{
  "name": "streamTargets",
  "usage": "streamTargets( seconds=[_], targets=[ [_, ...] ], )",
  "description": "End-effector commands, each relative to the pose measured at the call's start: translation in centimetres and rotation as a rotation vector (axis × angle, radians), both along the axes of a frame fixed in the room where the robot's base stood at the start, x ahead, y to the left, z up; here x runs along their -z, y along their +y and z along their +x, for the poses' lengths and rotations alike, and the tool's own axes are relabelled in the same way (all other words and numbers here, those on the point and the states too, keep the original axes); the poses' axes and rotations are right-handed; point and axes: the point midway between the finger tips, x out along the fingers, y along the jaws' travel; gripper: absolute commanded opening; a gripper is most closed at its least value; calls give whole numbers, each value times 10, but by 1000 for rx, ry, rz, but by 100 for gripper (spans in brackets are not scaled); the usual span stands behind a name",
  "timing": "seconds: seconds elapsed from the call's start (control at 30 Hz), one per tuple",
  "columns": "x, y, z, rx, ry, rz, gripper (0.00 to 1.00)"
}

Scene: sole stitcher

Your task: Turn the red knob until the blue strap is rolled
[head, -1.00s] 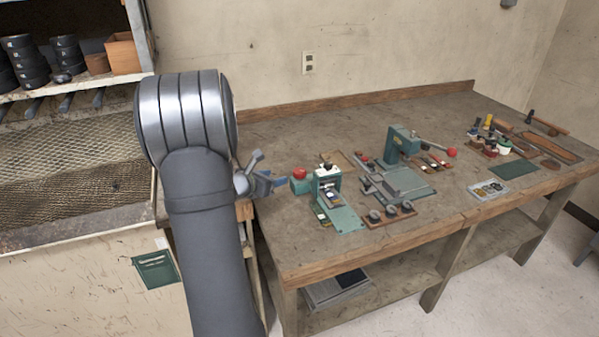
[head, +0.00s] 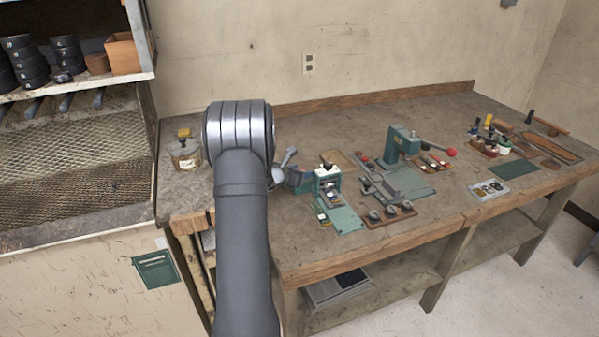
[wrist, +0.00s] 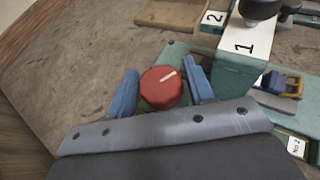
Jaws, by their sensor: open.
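The red knob (wrist: 163,87) has a white mark on its face and shows in the wrist view on the side of a green device. My gripper (wrist: 161,92) is open, with one blue finger on each side of the knob. Whether the fingers touch it I cannot tell. In the head view my gripper (head: 293,180) is at the left side of the green device (head: 327,183), and the knob is hidden there. A blue strap with a brass buckle (wrist: 288,84) shows at the right of the wrist view, beside the green block labelled 1 (wrist: 242,55).
A green press with a red-tipped lever (head: 402,145) stands behind and right of the device. A wooden holder with round pieces (head: 391,214) is in front. A jar (head: 185,152) stands at the left of the table. The table's front left edge (head: 300,271) is clear.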

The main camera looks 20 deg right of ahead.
Motion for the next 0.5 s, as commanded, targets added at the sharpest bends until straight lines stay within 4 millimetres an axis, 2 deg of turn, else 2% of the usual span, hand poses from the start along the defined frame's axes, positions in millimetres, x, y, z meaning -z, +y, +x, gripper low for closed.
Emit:
streamTargets(
  seconds=[0.17, 0.3, 0.5],
  targets=[
    [0, 0, 0, 0, 0, 0, 46],
    [0, 0, 0, 0, 0, 0, 19],
    [0, 1, 1, 24, -4, 0, 17]
  ],
)
